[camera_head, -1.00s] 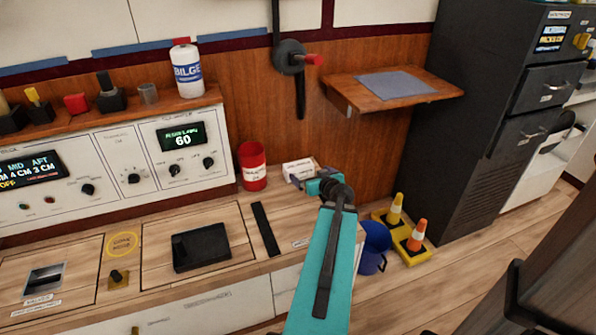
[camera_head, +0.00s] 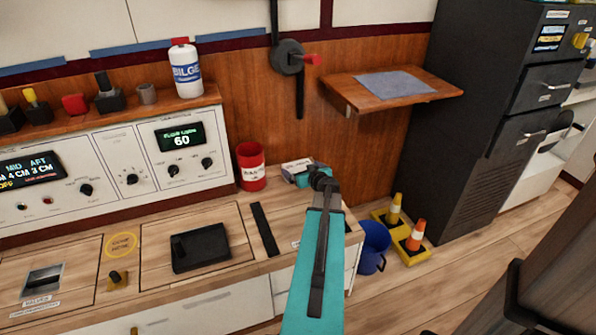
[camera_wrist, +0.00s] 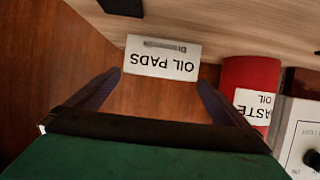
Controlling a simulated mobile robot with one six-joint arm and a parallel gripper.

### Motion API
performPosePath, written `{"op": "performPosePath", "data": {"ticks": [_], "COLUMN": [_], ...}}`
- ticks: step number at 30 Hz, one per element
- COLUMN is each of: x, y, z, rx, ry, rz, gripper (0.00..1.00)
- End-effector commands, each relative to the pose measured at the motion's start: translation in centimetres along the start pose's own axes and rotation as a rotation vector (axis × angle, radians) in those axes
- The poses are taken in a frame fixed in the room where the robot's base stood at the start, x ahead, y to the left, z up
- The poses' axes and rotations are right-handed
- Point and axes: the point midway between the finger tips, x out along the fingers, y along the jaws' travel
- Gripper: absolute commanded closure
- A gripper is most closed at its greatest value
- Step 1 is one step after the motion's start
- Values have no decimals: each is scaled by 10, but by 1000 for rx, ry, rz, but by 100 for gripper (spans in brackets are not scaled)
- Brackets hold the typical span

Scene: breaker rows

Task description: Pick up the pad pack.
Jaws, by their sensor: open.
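The pad pack (camera_wrist: 162,58) is a white box labelled "OIL PADS". In the wrist view it lies ahead of my open gripper (camera_wrist: 152,88), between the lines of the two fingers and apart from them. In the head view the pad pack (camera_head: 292,166) sits on the counter against the wood wall, right of the red can, partly hidden by my gripper (camera_head: 300,172). The fingers are hard to make out in the head view.
The red waste oil can (camera_head: 251,166) stands just left of the pad pack; it also shows close to one finger in the wrist view (camera_wrist: 250,85). A wooden shelf (camera_head: 345,100) juts out above right. A blue bucket (camera_head: 373,247) stands on the floor beyond the counter's end.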

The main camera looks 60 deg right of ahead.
Motion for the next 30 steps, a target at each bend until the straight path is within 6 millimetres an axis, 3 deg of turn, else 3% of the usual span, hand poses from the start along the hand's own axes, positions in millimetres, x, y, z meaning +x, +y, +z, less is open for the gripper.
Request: {"op": "performPosePath", "data": {"ticks": [14, 30], "x": [4, 48], "y": [0, 0], "z": [0, 2], "rx": [0, 0], "ry": [0, 0], "rz": [-1, -2], "gripper": [0, 0]}}
